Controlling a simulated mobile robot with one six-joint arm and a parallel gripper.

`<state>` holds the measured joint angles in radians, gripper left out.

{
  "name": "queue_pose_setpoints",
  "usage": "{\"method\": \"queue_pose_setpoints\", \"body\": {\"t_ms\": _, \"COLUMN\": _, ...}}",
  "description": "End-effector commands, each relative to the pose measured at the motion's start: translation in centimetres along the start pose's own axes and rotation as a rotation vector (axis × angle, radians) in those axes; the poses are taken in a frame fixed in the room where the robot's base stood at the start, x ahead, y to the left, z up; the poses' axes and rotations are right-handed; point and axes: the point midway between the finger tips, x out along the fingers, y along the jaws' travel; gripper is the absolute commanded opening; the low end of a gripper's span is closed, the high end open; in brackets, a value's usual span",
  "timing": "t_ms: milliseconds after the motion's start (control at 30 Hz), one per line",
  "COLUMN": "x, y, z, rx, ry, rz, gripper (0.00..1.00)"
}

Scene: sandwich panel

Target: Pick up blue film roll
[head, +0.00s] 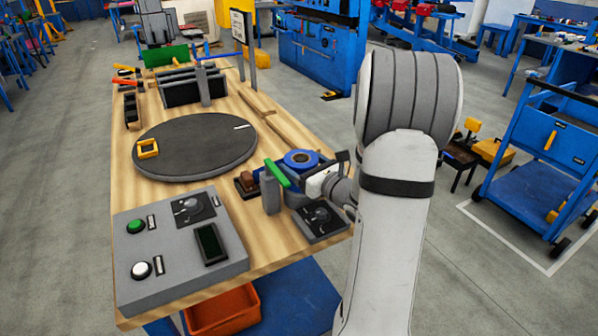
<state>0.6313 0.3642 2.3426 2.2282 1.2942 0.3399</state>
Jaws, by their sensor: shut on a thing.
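My gripper (292,180) reaches in from the right and is shut on the blue film roll. The roll's lower part and the fingertips' contact are partly hidden by the gripper and a green bar (277,173). I cannot tell whether the roll is clear of what lies beneath it.
A grey control box (150,285) with buttons fills the bench's front left. A round dark turntable (200,160) carries a yellow square piece (147,148). A small dark block (246,183) and a grey panel (322,222) are close to the gripper.

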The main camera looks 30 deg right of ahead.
Motion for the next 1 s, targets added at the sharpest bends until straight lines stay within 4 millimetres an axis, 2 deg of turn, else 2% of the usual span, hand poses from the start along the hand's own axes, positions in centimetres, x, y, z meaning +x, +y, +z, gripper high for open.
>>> {"method": "queue_pose_setpoints", "body": {"t_ms": 100, "x": 0.0, "y": 0.0, "z": 0.0, "rx": 0.000, "ry": 0.000, "rz": 0.000, "gripper": 0.51}}
{"method": "queue_pose_setpoints", "body": {"t_ms": 333, "x": 0.0, "y": 0.0, "z": 0.2, "rx": -0.001, "ry": -0.002, "rz": -0.001, "gripper": 0.51}}
{"method": "queue_pose_setpoints", "body": {"t_ms": 433, "x": 0.0, "y": -0.1, "z": 1.0, "rx": -0.002, "ry": -0.002, "rz": -0.001, "gripper": 0.51}}
{"method": "queue_pose_setpoints", "body": {"t_ms": 800, "x": -0.1, "y": -0.1, "z": 8.0, "rx": -0.005, "ry": -0.004, "rz": -0.002, "gripper": 0.51}}
{"method": "queue_pose_setpoints", "body": {"t_ms": 1000, "x": -0.1, "y": -0.1, "z": 10.3, "rx": -0.002, "ry": -0.003, "rz": -0.002, "gripper": 0.51}}
